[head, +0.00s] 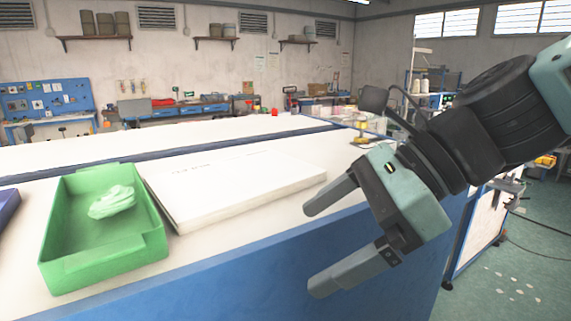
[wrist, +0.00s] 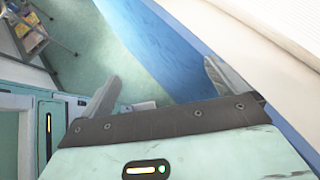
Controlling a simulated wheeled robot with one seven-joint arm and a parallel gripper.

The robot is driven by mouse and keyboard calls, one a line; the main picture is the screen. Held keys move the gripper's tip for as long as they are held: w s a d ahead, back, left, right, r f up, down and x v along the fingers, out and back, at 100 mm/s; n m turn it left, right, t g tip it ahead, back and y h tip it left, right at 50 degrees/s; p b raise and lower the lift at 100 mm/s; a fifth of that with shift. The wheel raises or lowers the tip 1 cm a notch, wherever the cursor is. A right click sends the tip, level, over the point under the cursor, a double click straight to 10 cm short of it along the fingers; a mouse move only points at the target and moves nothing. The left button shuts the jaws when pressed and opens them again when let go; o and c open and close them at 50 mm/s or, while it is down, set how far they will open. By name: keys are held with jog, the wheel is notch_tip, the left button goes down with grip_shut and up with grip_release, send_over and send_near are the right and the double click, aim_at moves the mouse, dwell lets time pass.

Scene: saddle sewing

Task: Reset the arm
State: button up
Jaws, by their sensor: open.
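My gripper (head: 322,246) is on the right of the head view, at the front edge of the workbench. Its two fingers are spread apart with nothing between them. In the wrist view my gripper (wrist: 162,92) also shows open fingers, with the blue bench side and the green floor beyond them. My arm comes in from the upper right.
A green tray (head: 60,225) holding a pale green crumpled item (head: 112,201) stands on the white bench top, left of my gripper. A white flat box (head: 240,185) lies between them. A blue bin edge (head: 8,205) shows at far left.

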jog(key=s+d+f+n+h+b, duration=0.1)
jog(key=s+d+f+n+h, duration=0.1)
jog(key=f+n, duration=0.4)
jog(key=s+d+f+n+h+b, duration=0.1)
jog(key=s+d+f+n+h, duration=0.2)
jog(key=f+n, duration=0.4)
jog(key=s+d+f+n+h+b, duration=0.1)
jog(key=s+d+f+n+h, duration=0.2)
jog(key=n, duration=0.9)
notch_tip(320, 180, down, 3)
jog(key=shift+d+f+n+g+h, duration=0.15)
jog(key=shift+d+n+g+h, duration=0.2)
jog(key=shift+d+h, duration=0.4)
jog(key=shift+w, duration=0.1)
